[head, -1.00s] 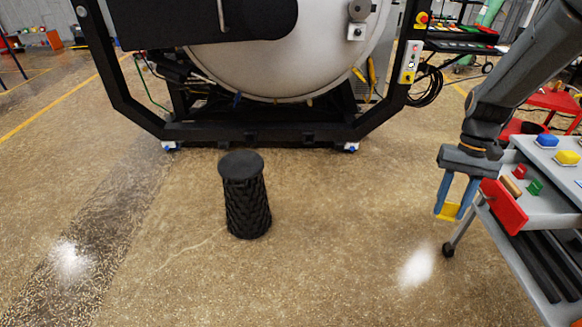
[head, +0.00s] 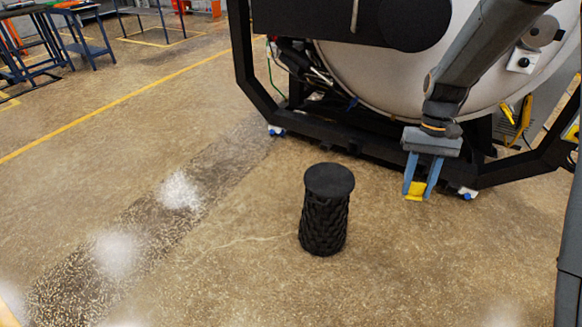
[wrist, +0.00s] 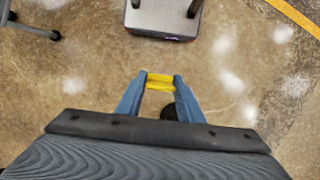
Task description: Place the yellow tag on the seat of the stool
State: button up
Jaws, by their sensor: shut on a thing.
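My gripper (head: 417,190) is shut on the yellow tag (head: 415,191), which sits between its two blue fingertips. The tag also shows in the wrist view (wrist: 159,82), spanning the gap between the fingers. The black stool (head: 324,210) stands upright on the floor in the head view, with a round flat seat (head: 330,181). My gripper is to the right of the stool and apart from it. In the wrist view a small dark round part shows behind the right finger; I cannot tell if it is the stool.
The large furnace on its black frame (head: 340,137) stands behind the stool and my gripper. A blue table (head: 75,35) is far at the upper left. The floor to the left of and in front of the stool is clear.

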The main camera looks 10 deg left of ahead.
aim_at(330, 178)
jog(key=u, duration=0.15)
jog(key=i, duration=1.25)
jog(key=z, duration=0.05)
